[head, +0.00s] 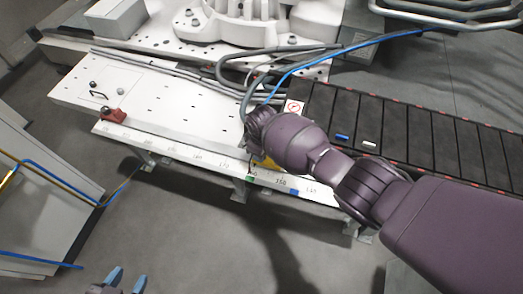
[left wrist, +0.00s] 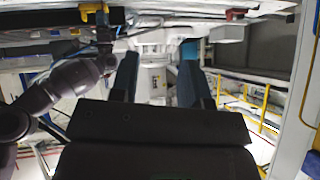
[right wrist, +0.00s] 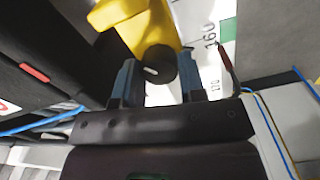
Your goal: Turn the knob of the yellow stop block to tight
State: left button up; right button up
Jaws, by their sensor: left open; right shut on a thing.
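The yellow stop block (right wrist: 140,28) fills the top of the right wrist view. Its round black knob (right wrist: 157,64) carries a short white mark and sits between the fingers of my right gripper (right wrist: 160,82), which is shut on it. In the head view only a sliver of the yellow block (head: 265,161) shows, on the scale rail below my right wrist. The right fingers are hidden there. My left gripper (head: 127,279) is open and empty at the bottom of the head view, away from the block. Its two blue fingers also show apart in the left wrist view (left wrist: 157,75).
The numbered scale rail (head: 185,150) runs along the white table's (head: 165,100) front edge. A red block (head: 112,115) stands toward its left end. A dark slatted conveyor (head: 400,130) lies to the right. A blue cable (head: 330,52) loops down near my right wrist. The floor in front is clear.

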jog(key=shift+m, duration=0.9)
jog(key=m, duration=0.3)
jog(key=shift+p, duration=0.3)
pick_arm(q)
jog(key=shift+s, duration=0.25)
pick_arm(e)
jog(key=shift+m, duration=0.8)
pick_arm(q)
jog(key=shift+s+a+f, duration=0.1)
pick_arm(e)
jog(key=o, duration=0.9)
jog(key=shift+o, duration=0.2)
pick_arm(q)
jog(key=shift+r, duration=0.2)
